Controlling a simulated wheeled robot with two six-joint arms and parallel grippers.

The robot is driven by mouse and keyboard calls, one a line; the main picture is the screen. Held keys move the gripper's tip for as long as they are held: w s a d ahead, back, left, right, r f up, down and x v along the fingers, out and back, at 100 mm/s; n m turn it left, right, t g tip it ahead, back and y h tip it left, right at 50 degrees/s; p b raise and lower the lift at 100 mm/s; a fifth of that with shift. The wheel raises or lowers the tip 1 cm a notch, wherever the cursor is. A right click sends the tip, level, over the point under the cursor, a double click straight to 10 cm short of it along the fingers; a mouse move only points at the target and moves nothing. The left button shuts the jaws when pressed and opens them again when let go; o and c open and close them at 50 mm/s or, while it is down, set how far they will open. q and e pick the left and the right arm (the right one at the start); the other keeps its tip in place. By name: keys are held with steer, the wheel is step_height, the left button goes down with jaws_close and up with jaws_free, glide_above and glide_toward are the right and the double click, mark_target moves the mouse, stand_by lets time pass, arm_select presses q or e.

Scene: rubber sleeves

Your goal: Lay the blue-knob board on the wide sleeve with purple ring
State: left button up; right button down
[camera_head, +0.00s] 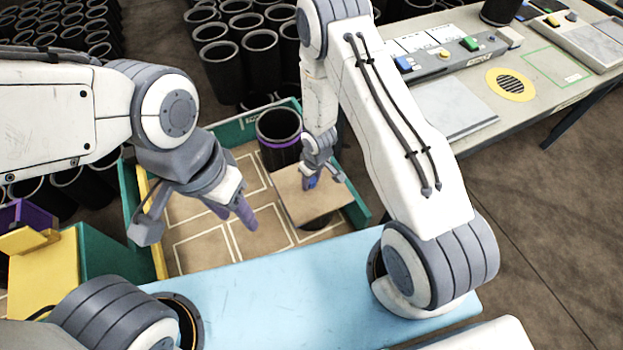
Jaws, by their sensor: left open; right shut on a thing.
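The brown board (318,207) with its blue knob (311,184) is at the right side of the partitioned crate. My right gripper (313,181) is shut on the blue knob from above. A dark shape shows under the board's front edge; I cannot tell whether it is a sleeve or shadow, or whether the board touches it. The black wide sleeve with the purple ring (280,143) stands upright, open at the top, just behind the board. The board does not cover its mouth. My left gripper (240,209) is open and empty over the crate's middle compartments.
The crate (133,190) has green and yellow walls and white-lined compartments, several bare. A blue surface (290,280) lies in front. A grey bench (510,100) with control boxes stands at right. Many black sleeves (222,62) stand behind. A yellow and green box (75,262) is at left.

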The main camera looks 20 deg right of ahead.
steer(key=shift+f, duration=0.2)
steer(key=shift+c, duration=1.7)
jaws_free()
steer(key=r+p, duration=0.1)
steer(key=r, duration=0.2)
steer(key=r+p, duration=0.1)
steer(key=r, duration=0.3)
steer(key=s+r+p, duration=0.1)
steer(key=r+p, duration=0.1)
steer(key=r, duration=0.1)
steer(key=shift+d+r, duration=0.25)
steer(key=shift+d, duration=0.05)
